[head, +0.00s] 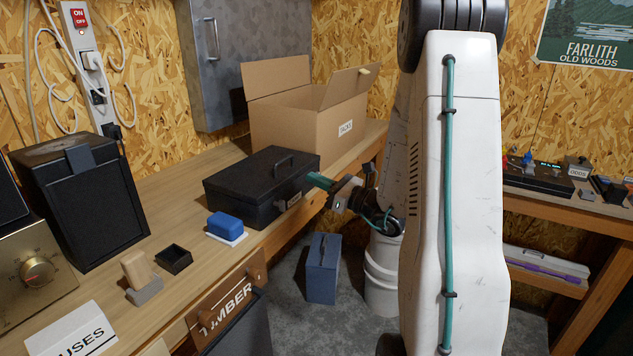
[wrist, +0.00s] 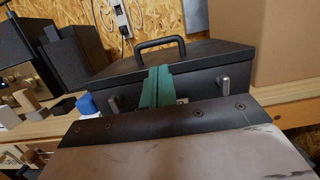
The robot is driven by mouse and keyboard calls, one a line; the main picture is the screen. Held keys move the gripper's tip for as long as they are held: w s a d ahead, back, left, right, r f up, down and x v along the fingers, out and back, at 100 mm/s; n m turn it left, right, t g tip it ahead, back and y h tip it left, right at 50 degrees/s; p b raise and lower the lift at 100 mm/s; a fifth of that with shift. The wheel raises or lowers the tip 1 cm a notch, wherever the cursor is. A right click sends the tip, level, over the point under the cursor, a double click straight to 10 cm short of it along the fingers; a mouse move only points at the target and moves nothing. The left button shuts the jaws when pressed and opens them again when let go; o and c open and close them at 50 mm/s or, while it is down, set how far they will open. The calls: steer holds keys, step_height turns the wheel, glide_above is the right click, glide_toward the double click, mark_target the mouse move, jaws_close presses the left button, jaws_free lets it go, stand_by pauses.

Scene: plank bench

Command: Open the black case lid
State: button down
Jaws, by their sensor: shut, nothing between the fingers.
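The black case (head: 252,192) sits on the plank bench with its lid (head: 262,168) down. A handle (head: 284,163) stands on the lid; it also shows in the wrist view (wrist: 160,44). My gripper (head: 314,178) is at the front of the case, its green fingers together and empty. In the wrist view the fingertips (wrist: 157,72) reach up to the front edge of the lid, between two metal latches (wrist: 225,83). I cannot tell whether they touch the case.
An open cardboard box (head: 310,115) stands behind the case. A blue sponge-like block (head: 225,225), a small black tray (head: 174,259) and a dark cabinet (head: 85,200) are to the left. Bare bench lies left of the case. A blue box (head: 322,270) stands on the floor.

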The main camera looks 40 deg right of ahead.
mark_target(295, 170)
steer(key=x, duration=0.6)
steer(key=shift+w+a+r, duration=0.1)
steer(key=shift+w+a, duration=0.05)
steer(key=shift+w, duration=0.2)
